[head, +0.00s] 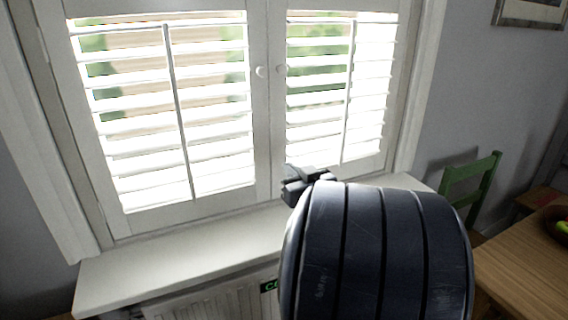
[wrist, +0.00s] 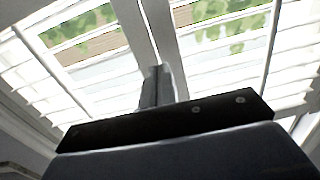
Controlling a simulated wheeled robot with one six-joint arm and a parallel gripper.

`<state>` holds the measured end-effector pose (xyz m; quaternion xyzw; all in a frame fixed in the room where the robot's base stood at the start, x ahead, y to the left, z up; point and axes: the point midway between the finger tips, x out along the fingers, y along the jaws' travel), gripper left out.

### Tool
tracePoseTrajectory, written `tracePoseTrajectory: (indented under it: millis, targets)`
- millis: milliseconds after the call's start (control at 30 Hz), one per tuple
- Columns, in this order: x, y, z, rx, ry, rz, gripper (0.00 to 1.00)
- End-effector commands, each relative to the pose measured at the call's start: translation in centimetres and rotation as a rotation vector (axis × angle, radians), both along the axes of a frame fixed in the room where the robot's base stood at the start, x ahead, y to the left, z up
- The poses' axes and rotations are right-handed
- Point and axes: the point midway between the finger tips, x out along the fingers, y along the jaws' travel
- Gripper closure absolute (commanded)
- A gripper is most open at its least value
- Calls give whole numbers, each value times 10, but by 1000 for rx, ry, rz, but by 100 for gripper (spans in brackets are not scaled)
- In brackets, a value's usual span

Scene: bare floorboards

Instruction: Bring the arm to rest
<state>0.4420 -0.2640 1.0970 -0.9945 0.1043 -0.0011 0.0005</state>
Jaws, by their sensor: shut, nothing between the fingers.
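My gripper (head: 300,178) shows small and dark in the head view, just past the large dark rounded part of my arm. It is in front of the shuttered window, above the sill in the picture. In the wrist view the two grey fingers of my gripper (wrist: 157,86) stand together, shut with nothing between them. They point up toward the shutters. My arm hides part of the sill and what is below it.
White window shutters (head: 215,120) stand ahead, above a white sill (head: 165,250) and a radiator (head: 215,302). At right are a wooden table (head: 520,275), a bowl (head: 553,232) with green fruit at the picture's edge, and a green chair (head: 483,180). A framed picture (head: 530,14) hangs on the wall.

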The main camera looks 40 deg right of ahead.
Motion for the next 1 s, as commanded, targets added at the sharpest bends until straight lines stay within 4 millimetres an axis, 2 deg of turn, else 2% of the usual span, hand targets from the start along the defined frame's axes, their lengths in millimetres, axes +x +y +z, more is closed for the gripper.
tracePoseTrajectory:
  millis: [200, 533, 667, 1000]
  targets:
    - [-5, 2, 0, 0, 0, 1, 100]
    - [1, 0, -1, 1, 1, 1, 100]
    - [17, -3, -1, 1, 1, 4, 100]
    - [76, -17, -1, 1, 1, 4, 100]
